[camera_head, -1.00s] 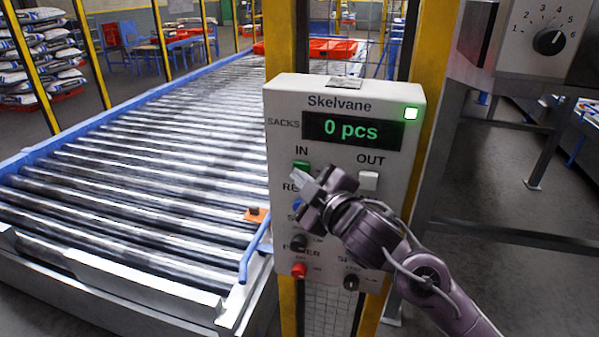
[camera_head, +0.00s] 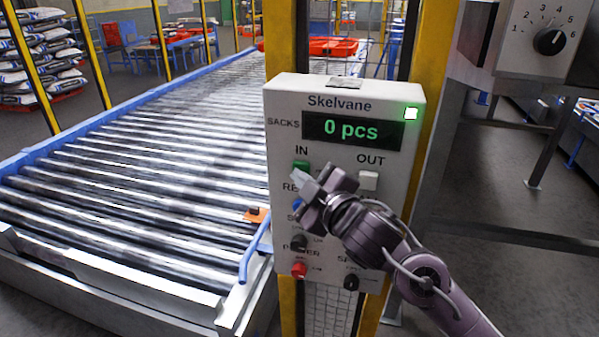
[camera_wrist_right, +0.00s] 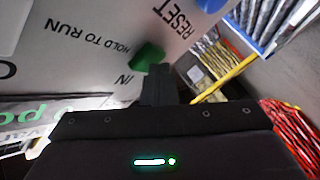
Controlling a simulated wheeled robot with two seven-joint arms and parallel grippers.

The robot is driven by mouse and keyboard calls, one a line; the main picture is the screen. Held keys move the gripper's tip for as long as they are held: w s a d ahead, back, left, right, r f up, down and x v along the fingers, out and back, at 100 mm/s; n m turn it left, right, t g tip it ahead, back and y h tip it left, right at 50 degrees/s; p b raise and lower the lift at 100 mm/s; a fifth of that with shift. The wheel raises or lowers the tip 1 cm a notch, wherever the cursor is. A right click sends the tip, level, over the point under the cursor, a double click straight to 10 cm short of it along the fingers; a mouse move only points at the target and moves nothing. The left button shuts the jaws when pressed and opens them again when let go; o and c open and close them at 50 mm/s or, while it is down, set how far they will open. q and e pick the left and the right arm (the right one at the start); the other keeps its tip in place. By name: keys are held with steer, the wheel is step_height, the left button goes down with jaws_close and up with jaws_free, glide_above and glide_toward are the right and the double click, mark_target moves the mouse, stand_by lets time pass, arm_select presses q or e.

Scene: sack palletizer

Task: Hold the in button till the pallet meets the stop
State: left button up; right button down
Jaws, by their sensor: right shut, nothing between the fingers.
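The green IN button (camera_head: 302,166) is on the grey Skelvane control box (camera_head: 346,97), and it also shows in the right wrist view (camera_wrist_right: 148,55). My right gripper (camera_head: 301,181) is shut and empty, with its tips at the lower edge of the IN button. In the right wrist view its fingers (camera_wrist_right: 158,80) overlap the button's edge; I cannot tell whether the button is pressed in. A red pallet-like object (camera_head: 335,47) is at the far end of the roller conveyor (camera_head: 130,190). I cannot clearly identify the stop. My left gripper is not in view.
A white OUT button (camera_head: 368,180) is right of IN. The display (camera_head: 352,130) reads 0 pcs. Yellow posts flank the box. Stacked sacks (camera_head: 40,55) stand at far left.

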steer(key=shift+s+a, duration=0.25)
steer(key=shift+s, duration=0.6)
steer(key=shift+b, duration=0.3)
steer(key=shift+s+a+b, duration=0.25)
steer(key=shift+s+b, duration=0.1)
steer(key=shift+s, duration=0.45)
steer(key=shift+s+a+b, duration=0.3)
steer(key=shift+s+b, duration=0.05)
steer(key=shift+s, duration=0.45)
steer(key=shift+s+a+b, duration=0.25)
steer(key=shift+s+b, duration=0.1)
steer(key=shift+s, duration=0.45)
steer(key=shift+f, duration=0.1)
